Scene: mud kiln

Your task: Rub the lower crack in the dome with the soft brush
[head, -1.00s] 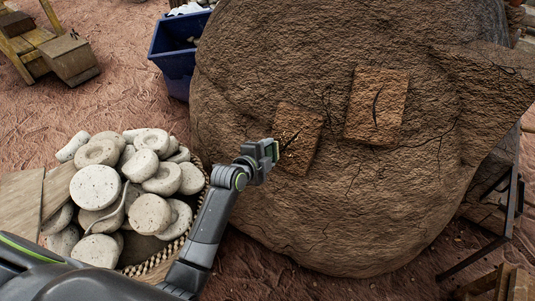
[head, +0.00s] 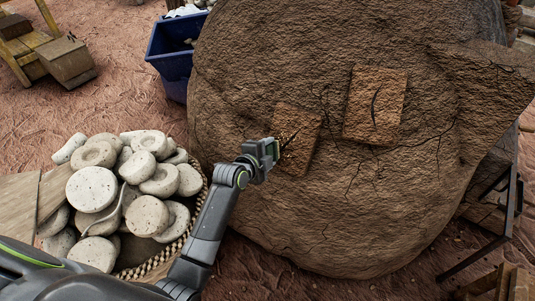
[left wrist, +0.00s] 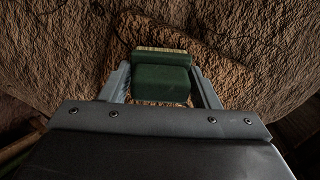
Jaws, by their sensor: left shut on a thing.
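The dome (head: 330,215) is a big brown mud mound. Two lighter square patches on it each bear a dark crack. The lower crack (head: 290,138) is on the left, tilted patch (head: 304,146); the other crack (head: 375,108) is higher and to the right. My left gripper (head: 267,155) is shut on the soft brush, which has a green body (left wrist: 160,82) and a pale bristle edge (left wrist: 160,49) facing the dome. The brush is at the left edge of the lower patch, close to the crack. I cannot tell whether the bristles touch. My right gripper is not in view.
A woven basket (head: 193,225) heaped with pale round clay pieces (head: 92,189) stands left of the dome, beneath my left arm. A blue bin (head: 168,63) stands behind. A dark metal frame (head: 512,190) is at the right.

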